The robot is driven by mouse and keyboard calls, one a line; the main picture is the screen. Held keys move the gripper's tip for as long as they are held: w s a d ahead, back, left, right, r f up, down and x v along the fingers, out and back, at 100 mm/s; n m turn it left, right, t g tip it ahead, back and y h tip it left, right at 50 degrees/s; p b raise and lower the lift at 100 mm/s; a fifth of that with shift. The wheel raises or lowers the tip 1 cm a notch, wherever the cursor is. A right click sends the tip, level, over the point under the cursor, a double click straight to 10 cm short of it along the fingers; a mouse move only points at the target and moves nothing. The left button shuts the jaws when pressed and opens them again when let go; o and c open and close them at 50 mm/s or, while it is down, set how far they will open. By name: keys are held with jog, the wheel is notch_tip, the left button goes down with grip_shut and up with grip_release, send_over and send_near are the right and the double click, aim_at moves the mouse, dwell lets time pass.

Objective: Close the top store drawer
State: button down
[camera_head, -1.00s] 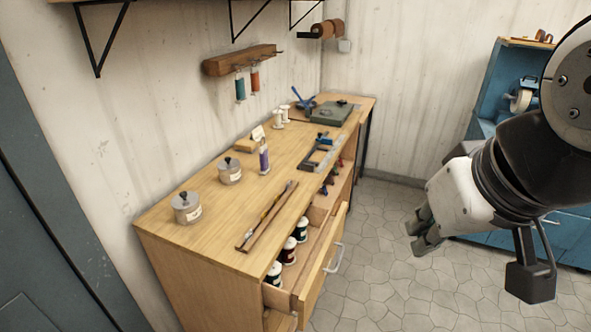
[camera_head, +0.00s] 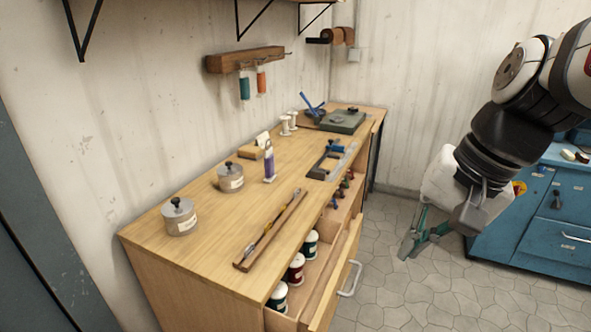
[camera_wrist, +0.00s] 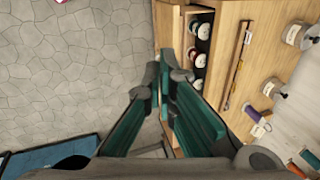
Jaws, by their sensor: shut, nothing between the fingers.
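The top store drawer (camera_head: 337,285) of the wooden bench stands pulled out, with a pale handle (camera_head: 350,279) on its front. Several thread spools (camera_head: 296,268) with white tops stand in it. In the wrist view the open drawer shows its spools (camera_wrist: 194,54) at upper centre, and my fingers hide part of the drawer front. My gripper (camera_head: 408,250) hangs over the floor to the right of the drawer, apart from it. Its teal-padded fingers are shut with nothing between them; they also show in the wrist view (camera_wrist: 160,85).
A blue cabinet (camera_head: 540,225) stands at the right. The tiled floor between (camera_head: 395,290) is clear.

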jog(key=w+d+f+m+t+y+b, duration=0.1)
jog(key=w+d+f+m+y+b, duration=0.2)
jog(key=w+d+f+m+b, duration=0.6)
jog(key=w+d+f+m+t+y+b, duration=0.15)
jog(key=w+f+b, duration=0.4)
jog(key=f, duration=0.75)
jog(key=w+d+f+m+t+y+b, duration=0.1)
jog(key=w+d+f+m+y+b, duration=0.2)
jog(key=w+d+f+m+b, duration=0.55)
jog(key=n+b, duration=0.2)
send_near(349, 266)
notch_tip(349, 266, down, 4)
jog(key=w+a, duration=0.3)
jog(key=shift+w+a+r, duration=0.1)
jog(key=shift+a, duration=0.3)
jog(key=w+a, duration=0.2)
jog(key=a, duration=0.1)
jog(key=w+a+p, duration=0.1)
jog(key=w+a, duration=0.1)
jog(key=a, duration=0.2)
jog(key=w+a, duration=0.2)
jog(key=a, duration=0.2)
jog(key=shift+w, duration=0.2)
jog(key=shift+a, duration=0.15)
